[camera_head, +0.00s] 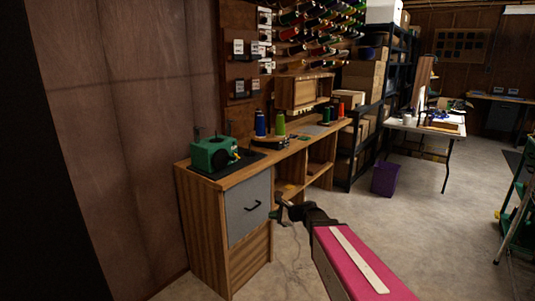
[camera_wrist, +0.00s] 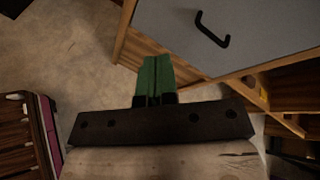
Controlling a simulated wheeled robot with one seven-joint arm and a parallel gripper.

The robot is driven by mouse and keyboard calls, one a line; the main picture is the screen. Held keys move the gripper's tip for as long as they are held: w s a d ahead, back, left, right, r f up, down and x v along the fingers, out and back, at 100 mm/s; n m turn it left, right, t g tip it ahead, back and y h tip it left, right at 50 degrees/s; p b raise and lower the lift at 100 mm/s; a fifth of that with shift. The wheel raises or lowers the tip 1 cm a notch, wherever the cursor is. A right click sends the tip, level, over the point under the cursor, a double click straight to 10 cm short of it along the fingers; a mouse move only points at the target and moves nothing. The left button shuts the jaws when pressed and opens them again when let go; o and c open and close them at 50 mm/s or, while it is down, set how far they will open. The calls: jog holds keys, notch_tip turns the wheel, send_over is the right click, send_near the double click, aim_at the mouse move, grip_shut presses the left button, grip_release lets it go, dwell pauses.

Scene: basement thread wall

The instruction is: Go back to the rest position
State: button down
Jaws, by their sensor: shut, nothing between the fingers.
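My gripper (camera_head: 279,213) shows in the head view in front of the wooden workbench (camera_head: 210,232), near the grey drawer front (camera_head: 247,205) with its black handle (camera_head: 253,206). In the wrist view my gripper (camera_wrist: 155,70) has its green fingers together with nothing between them. There the drawer front (camera_wrist: 255,35) and its black handle (camera_wrist: 213,30) lie beyond and to the right of the fingers. The gripper looks apart from the handle. The drawer looks shut in the head view.
A green machine (camera_head: 212,153) sits on a dark mat on the bench top, with thread spools (camera_head: 279,124) farther along. A purple bin (camera_head: 385,179) stands on the floor beyond. A white table (camera_head: 430,125) is at the back right. The concrete floor (camera_head: 440,220) in the middle right is clear.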

jog(key=s+d+f+n+g+h, duration=0.3)
jog(key=s+d+n+h, duration=0.3)
jog(key=s+d+n, duration=0.2)
jog(key=s+d+f+n+g+h, duration=0.3)
jog(key=s+d+f+n+h, duration=0.1)
jog(key=s+d+n, duration=0.4)
jog(key=shift+s+d+f+h, duration=0.2)
jog(key=shift+s+h, duration=0.7)
jog(key=shift+s, duration=0.3)
